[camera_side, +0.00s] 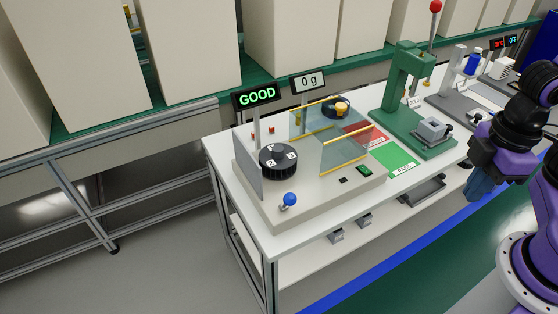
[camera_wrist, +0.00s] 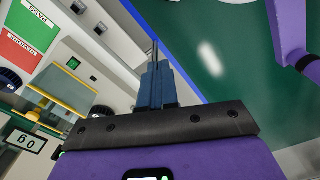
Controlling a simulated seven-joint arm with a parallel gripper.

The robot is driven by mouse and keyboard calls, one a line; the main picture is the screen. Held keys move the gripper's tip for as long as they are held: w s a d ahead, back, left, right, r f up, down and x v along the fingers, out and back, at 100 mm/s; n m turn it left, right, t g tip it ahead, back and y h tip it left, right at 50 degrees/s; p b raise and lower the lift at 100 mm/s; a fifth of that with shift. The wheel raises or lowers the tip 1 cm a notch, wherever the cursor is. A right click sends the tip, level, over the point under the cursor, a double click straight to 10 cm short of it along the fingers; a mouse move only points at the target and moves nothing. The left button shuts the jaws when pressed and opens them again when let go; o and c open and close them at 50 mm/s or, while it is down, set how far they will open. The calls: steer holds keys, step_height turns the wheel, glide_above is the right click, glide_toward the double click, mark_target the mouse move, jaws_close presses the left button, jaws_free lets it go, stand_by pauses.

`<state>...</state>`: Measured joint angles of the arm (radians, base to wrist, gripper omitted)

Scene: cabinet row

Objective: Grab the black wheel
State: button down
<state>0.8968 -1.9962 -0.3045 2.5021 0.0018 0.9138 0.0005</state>
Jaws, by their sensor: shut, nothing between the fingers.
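The black wheel (camera_side: 278,163) lies on a beige fixture on the white bench in the side view. It is a thick round dial with white numbered labels on top and a dark knob in its middle. I cannot tell it for certain in the wrist view. My gripper (camera_side: 475,195) is at the right of the side view, beyond the bench's front edge and far from the wheel. Its blue fingers (camera_wrist: 156,50) are together and empty in the wrist view, over the blue floor stripe and green floor.
A blue ball knob (camera_side: 289,199) stands in front of the wheel. Clear yellow-edged panels (camera_side: 345,150) stand right of it. A sign reading GOOD (camera_side: 257,95) rises behind. A green press (camera_side: 405,90) stands farther right. Floor before the bench is clear.

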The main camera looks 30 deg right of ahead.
steer(key=c, duration=0.7)
jaws_free()
steer(key=shift+o, duration=0.2)
steer(key=w+a+f+m+t+y, duration=0.1)
steer(key=w+a+f+m+y, duration=0.2)
steer(key=w+a+f, duration=0.45)
steer(key=m+t, duration=0.7)
steer(key=t, duration=0.6)
glide_toward(280, 149)
steer(key=shift+h, duration=0.4)
steer(key=x, duration=0.5)
steer(key=shift+a+f, duration=0.35)
steer(key=shift+a, duration=0.1)
steer(key=shift+r+x, duration=0.15)
steer(key=shift+x, duration=1.2)
steer(key=shift+r+x, duration=0.15)
steer(key=shift+x, duration=1.15)
